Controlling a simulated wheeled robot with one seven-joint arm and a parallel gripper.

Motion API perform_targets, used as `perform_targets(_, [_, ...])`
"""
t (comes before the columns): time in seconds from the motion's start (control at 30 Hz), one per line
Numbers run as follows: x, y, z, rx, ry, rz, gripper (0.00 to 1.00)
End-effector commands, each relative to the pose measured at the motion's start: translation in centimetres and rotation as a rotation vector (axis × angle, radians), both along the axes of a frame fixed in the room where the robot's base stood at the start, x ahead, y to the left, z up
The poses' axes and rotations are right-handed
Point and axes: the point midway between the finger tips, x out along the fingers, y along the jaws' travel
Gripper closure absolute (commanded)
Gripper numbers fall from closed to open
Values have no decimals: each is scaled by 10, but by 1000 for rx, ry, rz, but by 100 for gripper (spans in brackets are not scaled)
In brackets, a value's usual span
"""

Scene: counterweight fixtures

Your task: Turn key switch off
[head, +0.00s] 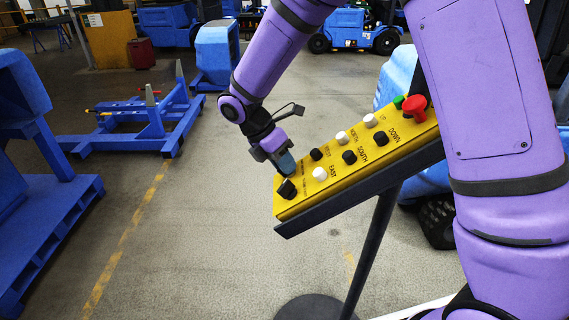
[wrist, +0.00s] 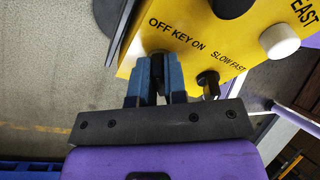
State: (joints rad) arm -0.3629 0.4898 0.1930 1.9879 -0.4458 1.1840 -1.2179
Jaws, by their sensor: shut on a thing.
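The yellow control panel (head: 348,165) sits tilted on a dark stand in the head view. In the wrist view, the panel (wrist: 185,22) carries the label "OFF KEY ON" above the key switch (wrist: 158,72). My gripper (head: 285,163) is at the panel's left end in the head view and hides the key switch there. In the wrist view, the blue fingers of my gripper (wrist: 157,72) are closed around the dark key from both sides. Most of the key is hidden between them, and I cannot tell which way it is turned.
A black SLOW/FAST selector (wrist: 208,83) sits close to the right finger. A white EAST button (wrist: 279,41), several other buttons and a red mushroom button (head: 415,107) share the panel. Blue carts (head: 150,125) stand to the left.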

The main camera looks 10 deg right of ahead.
Motion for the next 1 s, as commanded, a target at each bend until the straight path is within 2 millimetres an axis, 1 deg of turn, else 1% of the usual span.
perform_targets(0.03, [-2,-2,-3,-3,8,-1,100])
perform_targets(0.27, [-2,-2,-3,-3,8,-1,100])
perform_targets(0.3, [-2,-2,-3,-3,9,-1,80])
perform_targets(0.37, [-2,-2,-3,-3,9,-1,67])
perform_targets(0.4, [-2,-2,-3,-3,9,-1,62])
perform_targets(0.67, [-1,-1,-1,-2,4,-1,62])
perform_targets(0.77, [1,2,3,-1,2,0,62])
perform_targets(0.87, [3,8,13,0,1,1,62])
perform_targets(1.0, [8,21,34,1,2,0,62])
